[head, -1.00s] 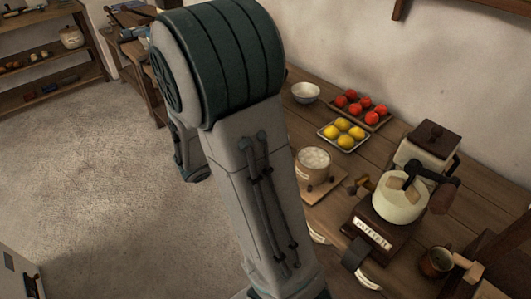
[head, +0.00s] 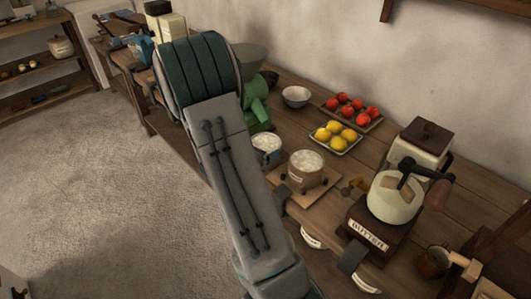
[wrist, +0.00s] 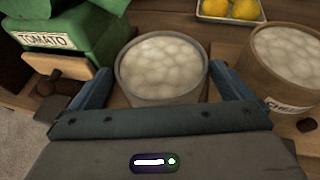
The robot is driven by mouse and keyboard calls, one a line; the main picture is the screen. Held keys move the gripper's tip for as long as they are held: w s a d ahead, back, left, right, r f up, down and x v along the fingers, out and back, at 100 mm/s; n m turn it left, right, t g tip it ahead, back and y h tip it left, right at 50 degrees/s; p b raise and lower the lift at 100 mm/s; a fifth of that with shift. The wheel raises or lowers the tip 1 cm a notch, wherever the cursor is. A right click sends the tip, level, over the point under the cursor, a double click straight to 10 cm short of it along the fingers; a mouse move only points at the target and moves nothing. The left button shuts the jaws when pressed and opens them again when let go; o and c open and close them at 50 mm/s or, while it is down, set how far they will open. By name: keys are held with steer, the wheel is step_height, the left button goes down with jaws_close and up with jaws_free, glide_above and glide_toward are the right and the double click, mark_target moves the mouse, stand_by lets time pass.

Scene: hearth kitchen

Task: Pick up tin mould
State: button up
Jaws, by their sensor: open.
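The tin mould (wrist: 162,68) is a round grey tin filled with white lumpy stuff, upright on the wooden counter. In the head view the tin mould (head: 267,150) is just right of my arm, which partly covers it. My gripper (wrist: 160,84) is open in the wrist view, with one finger at the left and one at the right of the tin's near side. Nothing is held. I cannot tell whether the fingers touch the tin. In the head view my gripper is mostly hidden behind my arm.
A green machine labelled TOMATO (wrist: 62,38) stands close left of the tin. A wider tan tub (wrist: 283,65) of white lumps stands close right. Beyond are a lemon tray (head: 337,138), a tomato tray (head: 352,112) and a white bowl (head: 296,96). A butter churn (head: 393,198) is farther right.

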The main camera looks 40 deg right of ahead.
mark_target(272, 139)
steer(key=x, duration=0.4)
steer(key=c, duration=0.8)
steer(key=shift+r, duration=0.15)
steer(key=c, duration=0.3)
steer(key=shift+r, duration=0.15)
